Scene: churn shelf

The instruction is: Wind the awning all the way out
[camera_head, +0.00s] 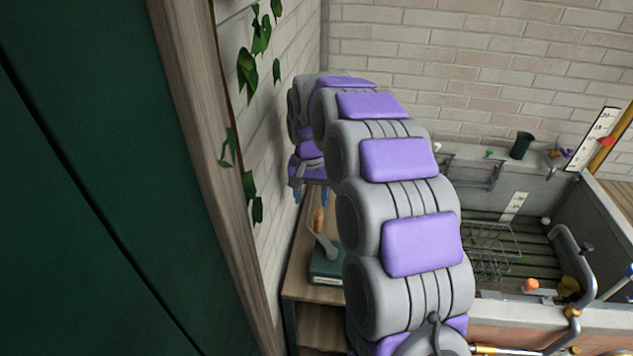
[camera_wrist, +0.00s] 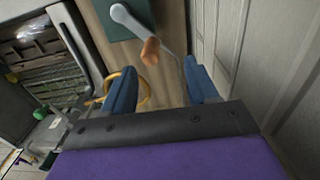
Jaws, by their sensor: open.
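A crank with a grey arm (camera_head: 322,243) and an orange knob (camera_head: 318,221) stands on a dark green base (camera_head: 326,268) on a wooden top. In the wrist view the crank's grey arm (camera_wrist: 134,24) runs from its hub toward the orange knob (camera_wrist: 150,50). My gripper (camera_head: 311,196) is open, its blue fingers pointing down above the crank. In the wrist view the knob shows just beyond the gap between the fingertips (camera_wrist: 160,66), nearer the left finger; no contact is visible. I cannot make out the awning in either view.
A wooden counter (camera_head: 299,276) holds the crank base beside a brick wall (camera_head: 270,130) with hanging ivy (camera_head: 249,70). A dark green panel (camera_head: 80,200) fills the left. A sink (camera_head: 520,240) with a wire rack (camera_head: 492,250) lies right. A yellow ring (camera_wrist: 97,101) shows in the wrist view.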

